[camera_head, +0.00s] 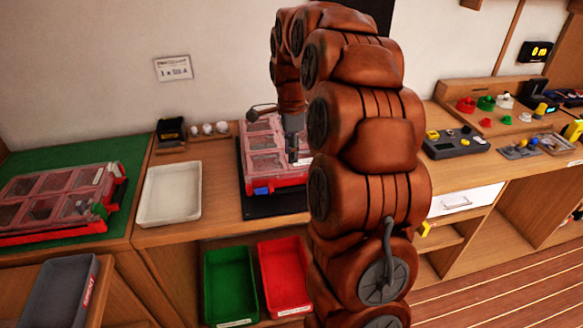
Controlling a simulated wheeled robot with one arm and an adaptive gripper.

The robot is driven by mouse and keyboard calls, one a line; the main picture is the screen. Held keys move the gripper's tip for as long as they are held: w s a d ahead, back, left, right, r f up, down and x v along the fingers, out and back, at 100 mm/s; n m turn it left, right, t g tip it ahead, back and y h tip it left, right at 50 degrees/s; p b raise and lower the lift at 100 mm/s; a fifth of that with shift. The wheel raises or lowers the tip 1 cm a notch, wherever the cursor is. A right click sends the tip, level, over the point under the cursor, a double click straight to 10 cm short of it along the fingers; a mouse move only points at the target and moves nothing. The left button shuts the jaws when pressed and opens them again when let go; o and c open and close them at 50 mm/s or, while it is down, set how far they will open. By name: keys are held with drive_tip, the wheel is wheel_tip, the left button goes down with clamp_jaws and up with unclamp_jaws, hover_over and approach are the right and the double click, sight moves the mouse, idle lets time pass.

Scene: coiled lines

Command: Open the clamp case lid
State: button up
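A red case with a clear, sectioned lid (265,164) sits on a black mat (258,206) in the middle of the counter. Its lid looks shut, and a blue part shows at its front edge. My arm hides its right side. A similar red case (48,206) with a clear lid lies on a green mat at the left. I cannot tell which of them is the clamp case. My gripper (301,158) points down at the right part of the middle case. It is small and partly hidden, so its opening and any contact with the lid are unclear.
A white tray (171,192) lies between the two cases. Green (229,286) and red (284,276) bins stand below the counter front. A black box (171,132) stands behind the tray. Control boxes and coloured knobs fill the right counter.

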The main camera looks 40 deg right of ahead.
sight(291, 172)
drive_tip(key=shift+f+p, duration=0.8)
drive_tip(key=shift+f, duration=2.2)
clamp_jaws()
